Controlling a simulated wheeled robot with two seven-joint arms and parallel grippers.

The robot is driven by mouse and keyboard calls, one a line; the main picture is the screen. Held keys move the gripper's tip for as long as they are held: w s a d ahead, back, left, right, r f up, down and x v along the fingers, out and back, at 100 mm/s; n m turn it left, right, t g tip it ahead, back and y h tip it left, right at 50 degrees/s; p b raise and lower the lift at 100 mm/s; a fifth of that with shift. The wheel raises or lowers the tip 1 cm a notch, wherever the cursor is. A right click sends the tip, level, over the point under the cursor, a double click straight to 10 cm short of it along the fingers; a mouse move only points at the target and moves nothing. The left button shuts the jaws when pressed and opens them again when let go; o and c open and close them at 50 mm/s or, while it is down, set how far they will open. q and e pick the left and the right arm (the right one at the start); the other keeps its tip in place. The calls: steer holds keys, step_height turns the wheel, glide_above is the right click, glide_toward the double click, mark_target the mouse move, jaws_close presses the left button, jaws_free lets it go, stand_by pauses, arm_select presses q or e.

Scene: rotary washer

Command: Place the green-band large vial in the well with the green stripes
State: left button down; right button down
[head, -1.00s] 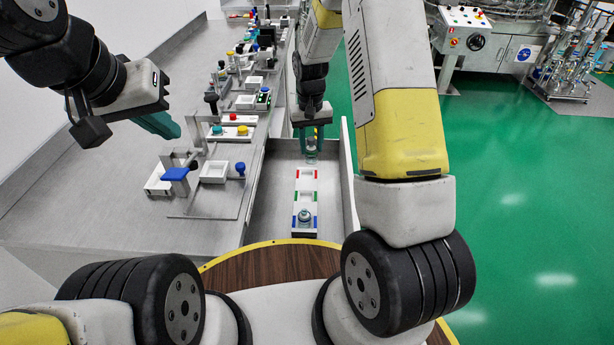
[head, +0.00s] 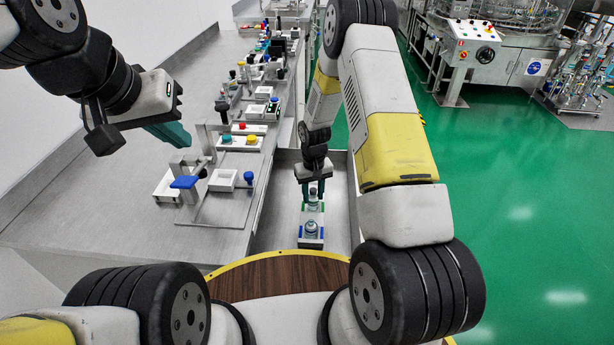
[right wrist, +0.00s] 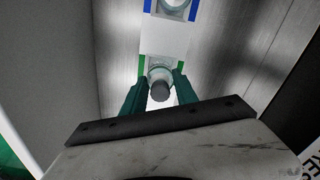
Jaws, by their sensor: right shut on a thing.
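My right gripper (head: 311,193) is shut on a clear large vial (head: 312,207) with a dark cap. The right wrist view shows the vial (right wrist: 160,82) upright between the teal fingertips (right wrist: 155,92). Its band colour is not clear. The vial is at the well with the green stripes (right wrist: 141,64), the middle part of the white rack (right wrist: 165,37). I cannot tell whether its base is seated or just above. Another vial (head: 311,227) stands in the blue-striped well at the near end. My left gripper (head: 171,133) hangs empty over the bench at left; its jaw gap is unclear.
The rack sits in a grey metal trough (head: 284,212) with a raised right wall.

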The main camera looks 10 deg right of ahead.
steer(key=shift+f, duration=0.5)
steer(key=shift+f, duration=0.15)
steer(key=c, duration=0.9)
jaws_free()
steer(key=shift+c, duration=0.2)
